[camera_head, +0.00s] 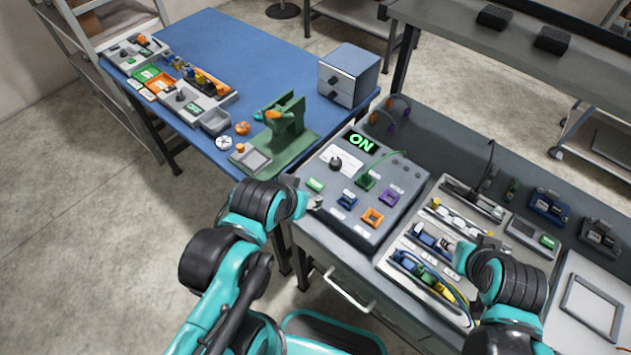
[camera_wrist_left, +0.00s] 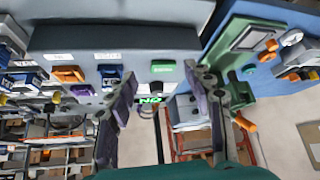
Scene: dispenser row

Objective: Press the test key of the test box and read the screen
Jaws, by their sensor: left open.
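The grey test box (camera_head: 340,222) stands on the workbench in the head view. Its screen (camera_head: 361,143) shows green letters reading "ON"; the screen also shows upside down in the left wrist view (camera_wrist_left: 150,100). A green key (camera_head: 316,184) sits near the box's left front edge and also shows in the left wrist view (camera_wrist_left: 163,68). My left gripper (camera_head: 314,203) is at the box's front left corner, close to the green key; contact cannot be told. Its fingers are apart and empty in the left wrist view (camera_wrist_left: 167,84). My right gripper (camera_head: 466,252) is over the parts tray; its fingers are unclear.
Blue (camera_head: 347,197), purple (camera_head: 389,197) and orange (camera_head: 373,216) sockets and a black knob (camera_head: 336,163) are on the box. A parts tray (camera_head: 436,290) lies right. A green stand (camera_head: 287,135) is on the blue table.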

